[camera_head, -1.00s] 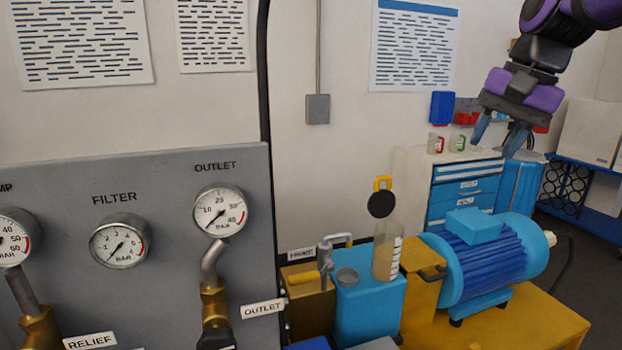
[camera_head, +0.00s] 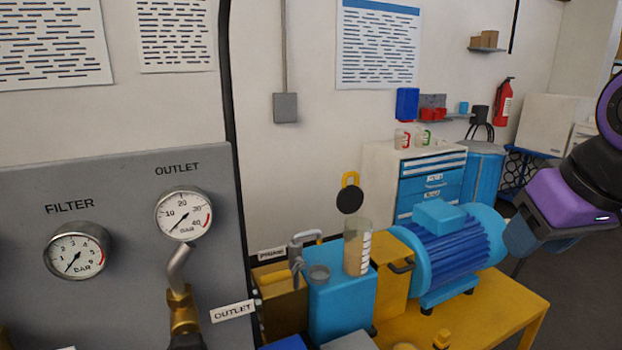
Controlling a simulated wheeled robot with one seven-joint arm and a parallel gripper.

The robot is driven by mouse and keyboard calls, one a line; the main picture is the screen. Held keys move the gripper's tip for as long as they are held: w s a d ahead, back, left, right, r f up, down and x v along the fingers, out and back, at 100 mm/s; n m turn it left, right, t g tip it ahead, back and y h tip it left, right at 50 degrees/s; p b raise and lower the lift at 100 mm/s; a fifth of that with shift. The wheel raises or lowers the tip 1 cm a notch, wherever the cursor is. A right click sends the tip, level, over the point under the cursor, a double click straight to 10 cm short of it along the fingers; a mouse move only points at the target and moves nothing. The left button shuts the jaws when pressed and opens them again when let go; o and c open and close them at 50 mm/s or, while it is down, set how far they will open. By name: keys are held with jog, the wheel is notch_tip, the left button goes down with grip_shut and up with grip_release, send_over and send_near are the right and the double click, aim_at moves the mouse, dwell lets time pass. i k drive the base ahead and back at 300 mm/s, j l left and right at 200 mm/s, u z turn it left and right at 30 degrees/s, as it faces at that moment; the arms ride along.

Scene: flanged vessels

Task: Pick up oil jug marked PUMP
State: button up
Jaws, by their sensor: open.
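Two small clear jugs stand on the cabinet top, one with a red handle (camera_head: 402,139) and one with a green handle (camera_head: 423,136). I can read no PUMP marking on any of these. My gripper (camera_head: 517,238) is at the right, large and close to the camera, in front of the floor right of the motor. It is open, seen side-on with its fingers overlapping, and nothing shows in it. It is apart from all the jugs.
A grey gauge panel (camera_head: 120,240) fills the left. The blue motor (camera_head: 445,245) sits on a yellow bench (camera_head: 500,310). The blue-drawered cabinet (camera_head: 382,178) is behind it, with a blue drum (camera_head: 482,176) to its right. A fire extinguisher (camera_head: 503,102) hangs on the wall.

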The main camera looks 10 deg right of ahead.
aim_at(421, 136)
jog(key=u, duration=0.4)
jog(key=j+u, duration=0.1)
jog(key=u, duration=0.35)
jog(key=k+j+u, duration=0.1)
jog(key=u, duration=0.75)
jog(key=j+u, duration=0.15)
jog(key=u, duration=0.25)
jog(key=z, duration=2.8)
jog(key=i+l+z, duration=0.4)
jog(key=l, duration=0.15)
jog(key=i+l+z, duration=0.9)
jog(key=i+z, duration=0.3)
jog(key=i, duration=0.2)
